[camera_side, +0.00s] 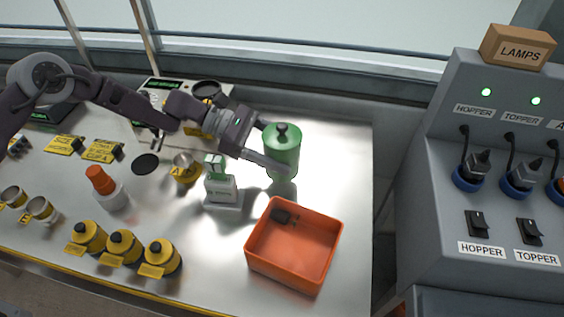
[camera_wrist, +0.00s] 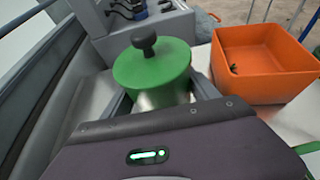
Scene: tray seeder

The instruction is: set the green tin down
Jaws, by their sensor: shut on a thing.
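The green tin (camera_side: 281,152) has a green lid with a dark knob. It stands upright at the back right of the metal table. My gripper (camera_side: 278,168) is shut on the tin from its left side, low on its body. In the wrist view the green tin (camera_wrist: 152,66) sits between the two fingers, with its lid on and its lower part hidden behind my gripper. I cannot tell for sure whether its base touches the table.
An orange bin (camera_side: 294,245) stands in front of the tin, holding a small dark object. A small white device with a green top (camera_side: 221,186) stands left of the bin. A grey control panel (camera_side: 490,150) is at the right. Bare table lies right of the tin.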

